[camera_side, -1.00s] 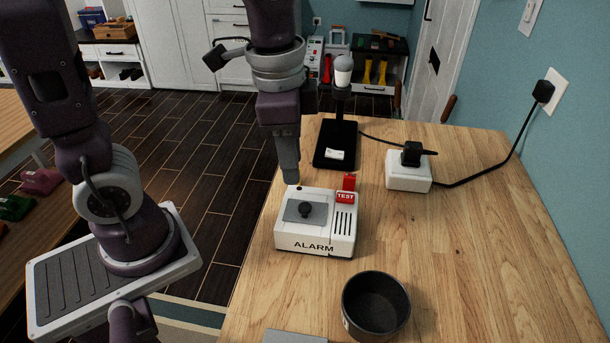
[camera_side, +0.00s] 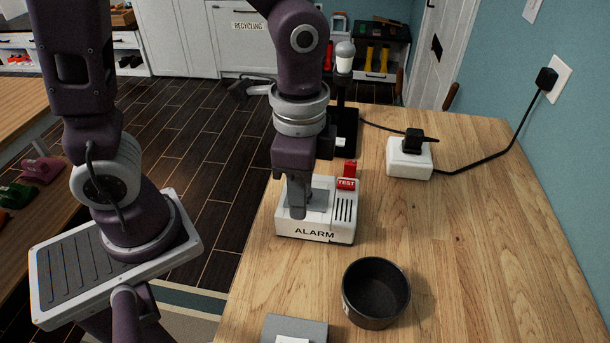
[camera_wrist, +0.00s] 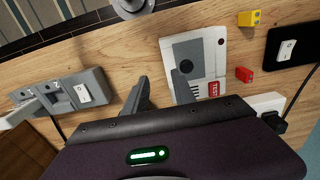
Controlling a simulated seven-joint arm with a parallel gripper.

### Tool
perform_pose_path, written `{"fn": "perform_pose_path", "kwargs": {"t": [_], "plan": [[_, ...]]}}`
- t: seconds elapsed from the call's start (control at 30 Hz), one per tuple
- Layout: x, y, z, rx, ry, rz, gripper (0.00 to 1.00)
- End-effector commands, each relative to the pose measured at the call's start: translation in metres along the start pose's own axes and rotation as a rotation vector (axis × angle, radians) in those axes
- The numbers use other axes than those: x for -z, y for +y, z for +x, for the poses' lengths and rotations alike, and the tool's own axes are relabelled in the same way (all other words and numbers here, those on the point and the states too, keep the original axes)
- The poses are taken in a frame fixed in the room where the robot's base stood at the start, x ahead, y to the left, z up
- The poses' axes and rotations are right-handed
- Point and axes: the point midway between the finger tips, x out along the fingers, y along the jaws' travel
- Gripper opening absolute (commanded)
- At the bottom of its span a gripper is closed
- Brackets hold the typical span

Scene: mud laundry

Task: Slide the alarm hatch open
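The white alarm box (camera_side: 343,226) stands on the wooden bench, with a grey hatch plate (camera_side: 319,201) on its top and a red TEST label (camera_side: 346,184) at its right. My gripper (camera_side: 297,212) points down over the left part of the box and hides the hatch's dark knob in the side view. In the wrist view the fingers (camera_wrist: 158,76) are apart with nothing visible between them. One fingertip overlaps the box (camera_wrist: 214,62) by the grey hatch (camera_wrist: 190,50); the other is off to its left. I cannot tell whether a finger touches the box.
A dark round bowl (camera_side: 376,293) stands in front of the box, and a grey switch unit (camera_side: 295,329) lies at the front edge. A white socket block (camera_side: 409,160) with a black plug and cord is behind right. The bench's right side is clear.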

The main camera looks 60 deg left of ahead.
Motion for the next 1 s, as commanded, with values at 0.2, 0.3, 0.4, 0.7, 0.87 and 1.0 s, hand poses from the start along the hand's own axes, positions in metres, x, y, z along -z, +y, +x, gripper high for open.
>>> {"fn": "perform_pose_path", "kwargs": {"t": [0.2,0.3,0.4,0.7,0.87,1.0], "plan": [[0.000,-0.032,0.000,0.000,0.000,-0.007,0.32],[-0.001,-0.049,0.000,0.000,0.000,-0.007,0.32],[-0.001,-0.046,0.016,-0.003,-0.004,-0.001,0.32],[-0.001,-0.046,0.030,-0.001,-0.001,-0.001,0.32],[0.000,-0.046,0.030,0.000,0.000,-0.001,0.32],[0.000,-0.046,0.030,0.000,0.000,-0.001,0.04]]}}
